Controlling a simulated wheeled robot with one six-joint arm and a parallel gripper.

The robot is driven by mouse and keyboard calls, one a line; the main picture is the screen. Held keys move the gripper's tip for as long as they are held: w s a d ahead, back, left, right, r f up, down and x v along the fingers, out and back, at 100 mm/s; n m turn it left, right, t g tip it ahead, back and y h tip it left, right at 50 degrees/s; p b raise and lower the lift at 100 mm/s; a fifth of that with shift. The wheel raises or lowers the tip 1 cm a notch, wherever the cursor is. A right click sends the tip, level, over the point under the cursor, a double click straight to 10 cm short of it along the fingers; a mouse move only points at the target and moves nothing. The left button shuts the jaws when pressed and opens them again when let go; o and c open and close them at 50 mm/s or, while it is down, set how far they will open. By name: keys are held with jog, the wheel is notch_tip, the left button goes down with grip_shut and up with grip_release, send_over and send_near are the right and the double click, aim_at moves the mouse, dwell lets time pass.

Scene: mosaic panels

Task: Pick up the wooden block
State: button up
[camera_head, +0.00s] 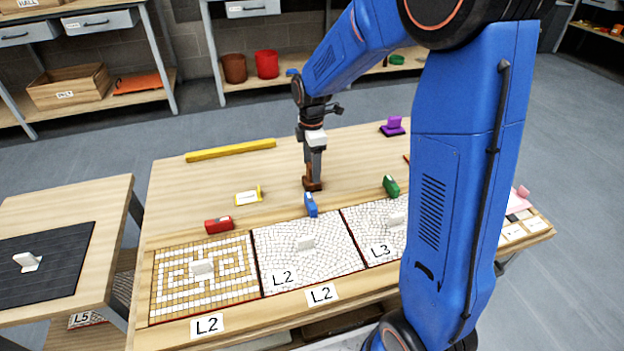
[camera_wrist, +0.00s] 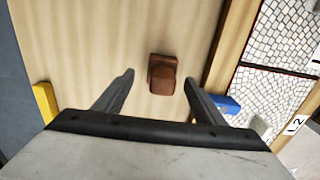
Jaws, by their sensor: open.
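The wooden block (camera_wrist: 162,75) is a small brown piece on the pale wood table, between and just beyond my fingertips in the wrist view. In the head view the block (camera_head: 312,185) stands behind the mosaic panels, right below my gripper (camera_head: 314,172). In the wrist view my gripper (camera_wrist: 160,85) is open, with one finger left of the block and one to its right. Nothing is held. From the head view I cannot tell whether the fingertips touch the block.
A blue object (camera_head: 311,204) lies close in front of the block, beside the panels. A red object (camera_head: 219,225), a green one (camera_head: 391,186), a yellow bar (camera_head: 231,150) and a purple piece (camera_head: 393,126) lie around it. The table left of the block is mostly clear.

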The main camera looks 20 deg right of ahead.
jog(key=f, duration=0.4)
jog(key=shift+s+f, duration=0.2)
jog(key=shift+f, duration=0.2)
jog(key=shift+c, duration=0.3)
jog(key=c, duration=1.1)
jog(key=shift+o, duration=0.2)
jog(key=shift+r, duration=0.15)
notch_tip(320, 180, up, 10)
jog(key=shift+f, duration=0.1)
